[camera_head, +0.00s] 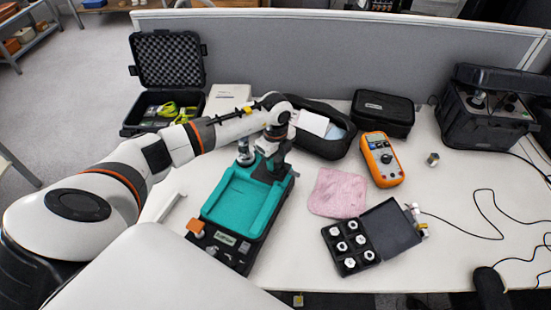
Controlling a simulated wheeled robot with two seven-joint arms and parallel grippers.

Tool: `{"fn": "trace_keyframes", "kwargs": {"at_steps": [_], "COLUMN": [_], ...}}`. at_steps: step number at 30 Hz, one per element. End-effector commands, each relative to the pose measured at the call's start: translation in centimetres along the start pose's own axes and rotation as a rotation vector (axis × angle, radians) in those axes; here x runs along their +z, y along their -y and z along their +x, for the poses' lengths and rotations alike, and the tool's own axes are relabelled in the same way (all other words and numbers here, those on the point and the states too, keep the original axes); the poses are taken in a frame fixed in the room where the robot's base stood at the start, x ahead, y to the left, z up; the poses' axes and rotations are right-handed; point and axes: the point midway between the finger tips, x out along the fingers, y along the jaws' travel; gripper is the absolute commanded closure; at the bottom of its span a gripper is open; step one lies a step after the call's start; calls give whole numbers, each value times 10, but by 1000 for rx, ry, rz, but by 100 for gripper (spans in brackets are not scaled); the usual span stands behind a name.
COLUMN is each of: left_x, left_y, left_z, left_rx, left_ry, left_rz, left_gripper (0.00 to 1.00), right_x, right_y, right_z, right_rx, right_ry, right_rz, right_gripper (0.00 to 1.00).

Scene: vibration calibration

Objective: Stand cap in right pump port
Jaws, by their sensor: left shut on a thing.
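My left gripper (272,168) points down over the far right corner of the teal-topped device (206,216), which looks like the pump. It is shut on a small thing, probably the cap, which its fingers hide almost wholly. A grey metal cylinder (245,155) stands upright at the far edge of the device, left of the gripper. The right port is hidden behind the gripper, so I cannot tell whether the held thing touches it. My right gripper is not in view.
A pink cloth (338,192), an orange multimeter (382,160) and an open black case of white-topped pieces (348,240) lie to the right. A small metal cylinder (433,159) stands beyond.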

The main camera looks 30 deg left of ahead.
Motion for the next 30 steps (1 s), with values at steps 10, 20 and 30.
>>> {"fn": "trace_keyframes", "kwargs": {"at_steps": [10,20,30], "left_x": [5,5,3], "left_y": [8,8,3], "left_z": [13,13,-29], "left_rx": [-26,-30,-9], "left_ry": [8,8,4], "left_rz": [2,2,3], "left_gripper": [36,36,36], "right_x": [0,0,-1], "right_y": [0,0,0], "right_z": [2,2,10], "right_rx": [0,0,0], "right_ry": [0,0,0], "right_rz": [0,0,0], "right_gripper": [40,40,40]}}
